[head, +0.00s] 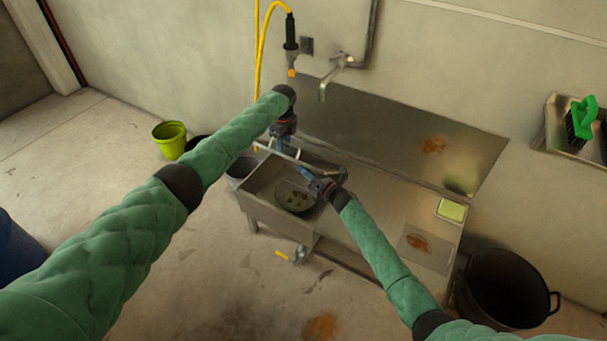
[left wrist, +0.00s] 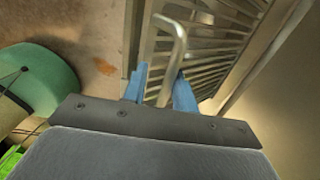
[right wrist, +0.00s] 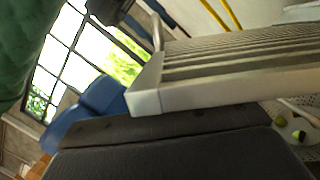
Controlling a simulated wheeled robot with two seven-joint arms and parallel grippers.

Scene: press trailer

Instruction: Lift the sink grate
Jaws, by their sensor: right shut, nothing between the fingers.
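The slatted metal sink grate (right wrist: 220,75) shows close up in the right wrist view, its pale frame corner in front of my right fingers. Its slats and a bent handle loop (left wrist: 181,45) also show in the left wrist view. In the head view the grate is mostly hidden by my grippers, above the sink basin (head: 262,178). My left gripper (head: 283,143) is at the basin's back, its blue fingers open on either side of one handle leg.
A round drain plate (head: 295,196) lies in the basin. A yellow-green sponge (head: 451,210) lies on the right counter. The tap (head: 334,75) and a hanging yellow-hose sprayer (head: 291,45) are above the back. A green bucket (head: 170,138) and black pot (head: 503,290) stand on the floor.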

